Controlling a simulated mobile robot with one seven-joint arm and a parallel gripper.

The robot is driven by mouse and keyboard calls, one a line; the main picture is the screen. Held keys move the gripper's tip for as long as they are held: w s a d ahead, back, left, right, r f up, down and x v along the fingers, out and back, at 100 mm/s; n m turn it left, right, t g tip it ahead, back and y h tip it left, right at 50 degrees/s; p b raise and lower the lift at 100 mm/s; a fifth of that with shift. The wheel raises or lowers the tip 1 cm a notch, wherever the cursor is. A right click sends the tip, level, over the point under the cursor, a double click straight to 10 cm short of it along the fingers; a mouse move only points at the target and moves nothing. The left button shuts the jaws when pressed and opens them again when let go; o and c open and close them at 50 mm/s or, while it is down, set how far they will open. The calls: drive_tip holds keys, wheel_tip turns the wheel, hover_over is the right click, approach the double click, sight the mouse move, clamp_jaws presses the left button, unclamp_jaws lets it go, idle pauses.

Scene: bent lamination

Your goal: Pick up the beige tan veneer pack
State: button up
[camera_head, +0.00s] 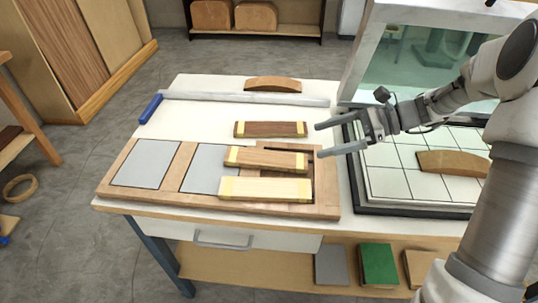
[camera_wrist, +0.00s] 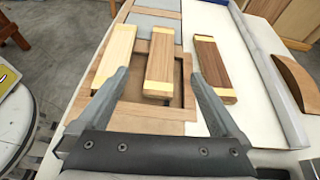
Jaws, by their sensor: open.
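Three wood veneer packs with yellow end bands lie side by side near the wooden tray. The middle one, beige tan (camera_head: 266,158), rests over the tray and also shows in the wrist view (camera_wrist: 161,55). A paler cream pack (camera_head: 265,188) lies in front of it, and a dark brown pack (camera_head: 270,129) lies behind it. My gripper (camera_head: 319,140) is open and empty, off the packs' right ends. In the wrist view my gripper's fingers (camera_wrist: 158,73) appear either side of the tan pack's line, with no clear contact.
The wooden tray (camera_head: 120,197) has grey panels at left. A long grey bar (camera_head: 240,98) and a curved wood piece (camera_head: 273,85) lie at the back. A glass-lidded press (camera_head: 390,180) holding another curved piece (camera_head: 452,162) stands at right.

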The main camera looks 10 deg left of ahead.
sight(270, 152)
drive_tip(key=shift+w+f, duration=0.3)
drive_tip(key=shift+f, duration=0.1)
drive_tip(key=shift+a+f+m+y, duration=0.2)
drive_tip(key=shift+a+m+y, duration=0.05)
drive_tip(key=shift+m+y, duration=0.05)
drive_tip(key=b+x, duration=0.2)
drive_tip(key=x, duration=0.9)
drive_tip(key=shift+w+a+f+b, duration=0.1)
drive_tip(key=shift+a+b, duration=0.05)
drive_tip(key=shift+b, duration=0.25)
drive_tip(key=shift+b+x, duration=0.8)
drive_tip(key=shift+x, duration=1.9)
drive_tip(key=c, duration=1.5)
drive_tip(key=shift+o, duration=0.2)
